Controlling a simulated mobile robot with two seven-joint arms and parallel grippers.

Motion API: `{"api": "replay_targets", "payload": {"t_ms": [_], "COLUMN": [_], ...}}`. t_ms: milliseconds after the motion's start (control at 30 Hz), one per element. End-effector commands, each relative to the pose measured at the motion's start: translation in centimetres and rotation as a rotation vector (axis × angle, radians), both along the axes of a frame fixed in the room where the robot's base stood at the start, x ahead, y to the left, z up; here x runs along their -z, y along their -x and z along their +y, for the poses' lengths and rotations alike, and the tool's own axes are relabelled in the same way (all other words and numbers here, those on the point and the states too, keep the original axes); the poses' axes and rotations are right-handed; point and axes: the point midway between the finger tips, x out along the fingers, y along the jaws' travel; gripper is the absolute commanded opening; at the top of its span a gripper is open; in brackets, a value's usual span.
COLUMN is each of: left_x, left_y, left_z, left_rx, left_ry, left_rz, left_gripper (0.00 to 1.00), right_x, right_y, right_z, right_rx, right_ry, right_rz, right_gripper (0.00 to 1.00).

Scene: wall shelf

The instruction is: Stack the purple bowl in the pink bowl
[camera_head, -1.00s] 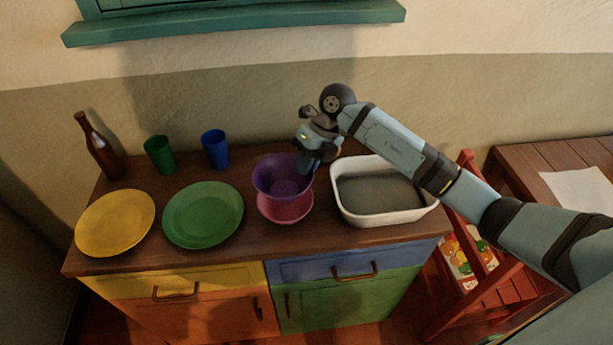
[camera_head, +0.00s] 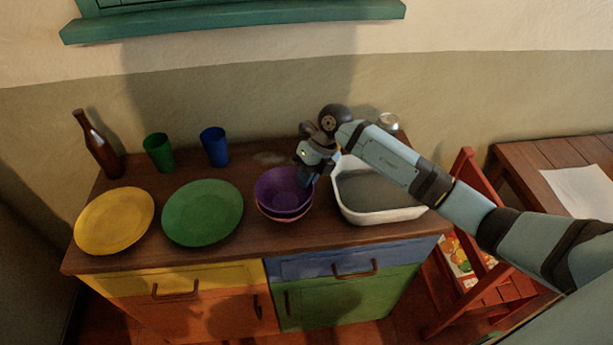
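The purple bowl (camera_head: 284,188) sits upright inside the pink bowl (camera_head: 287,216) on the wooden cabinet top. Only a thin strip of the pink rim shows below the purple bowl. My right gripper (camera_head: 309,179) is at the purple bowl's right rim, at its back right side. The fingers are small and dark here, and I cannot tell whether they still pinch the rim. My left gripper is not in view.
A white basin (camera_head: 388,215) stands close to the right of the bowls, under my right arm. A green plate (camera_head: 203,212) and yellow plate (camera_head: 114,220) lie to the left. A green cup (camera_head: 159,152), blue cup (camera_head: 215,147) and brown bottle (camera_head: 97,146) stand behind.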

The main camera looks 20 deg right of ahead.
Motion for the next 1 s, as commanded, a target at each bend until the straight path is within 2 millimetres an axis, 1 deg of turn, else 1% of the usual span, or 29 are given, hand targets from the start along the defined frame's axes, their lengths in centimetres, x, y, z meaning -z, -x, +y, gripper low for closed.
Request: {"api": "replay_targets", "payload": {"t_ms": [167, 200, 267, 300, 667, 800, 867, 1000], "left_x": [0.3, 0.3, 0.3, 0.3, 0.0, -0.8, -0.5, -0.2], "left_y": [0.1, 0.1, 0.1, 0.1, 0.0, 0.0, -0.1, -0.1], "left_z": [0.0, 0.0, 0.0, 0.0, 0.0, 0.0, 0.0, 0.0], "left_rx": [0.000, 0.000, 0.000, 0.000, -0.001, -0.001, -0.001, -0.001], "left_ry": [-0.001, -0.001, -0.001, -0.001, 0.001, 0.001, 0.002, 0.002], "left_rz": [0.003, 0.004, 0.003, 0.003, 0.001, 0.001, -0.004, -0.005], "left_gripper": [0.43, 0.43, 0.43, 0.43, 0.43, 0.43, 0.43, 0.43], "right_x": [0.2, 0.2, 0.2, 0.2, 0.0, -1.6, -2.2, -5.1], "right_y": [0.0, 0.0, 0.0, 0.0, 0.0, 0.0, -0.2, -0.4], "right_z": [0.0, 0.0, 0.0, 0.0, 0.0, -0.1, -0.8, -2.2], "right_rx": [0.000, 0.000, 0.000, 0.000, 0.001, 0.000, 0.001, 0.000], "right_ry": [0.000, 0.000, 0.000, 0.001, 0.000, 0.001, 0.002, 0.002], "right_rz": [-0.001, 0.000, 0.000, 0.000, 0.000, -0.001, -0.004, -0.006], "right_gripper": [0.00, 0.13, 0.27, 0.29, 0.29, 0.29, 0.29, 0.29]}}
